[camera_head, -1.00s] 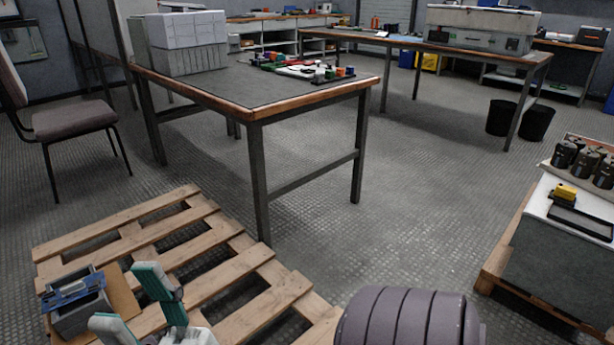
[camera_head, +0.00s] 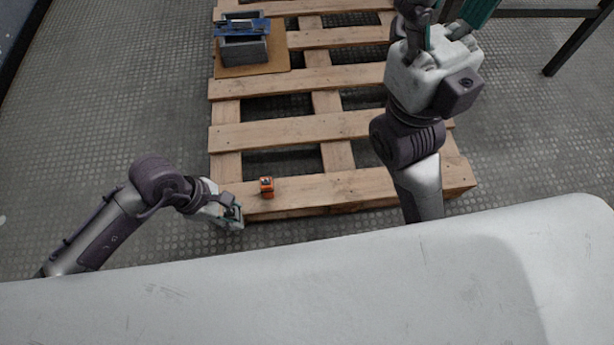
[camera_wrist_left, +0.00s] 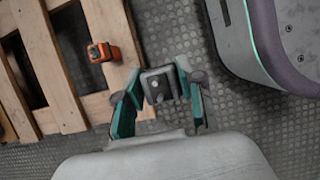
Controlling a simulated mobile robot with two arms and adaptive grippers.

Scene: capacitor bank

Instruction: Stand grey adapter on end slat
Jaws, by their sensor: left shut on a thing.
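The grey adapter (camera_wrist_left: 158,86) is a small dark grey block with a pale round spot. In the left wrist view it sits between the two teal fingers of my left gripper (camera_wrist_left: 160,92), which is shut on it. In the head view my left gripper (camera_head: 232,214) is low at the near left corner of the wooden pallet, beside the end slat (camera_head: 345,187); the adapter is hard to make out there. My right gripper (camera_head: 455,32) is raised over the pallet's right side, its teal fingers apart, tips cut off by the top edge.
A small orange-and-black block (camera_head: 266,187) stands on the end slat, right of my left gripper; it also shows in the left wrist view (camera_wrist_left: 102,52). A grey bin with a blue item (camera_head: 243,42) sits on a brown board at the pallet's far left. The slat is clear rightward.

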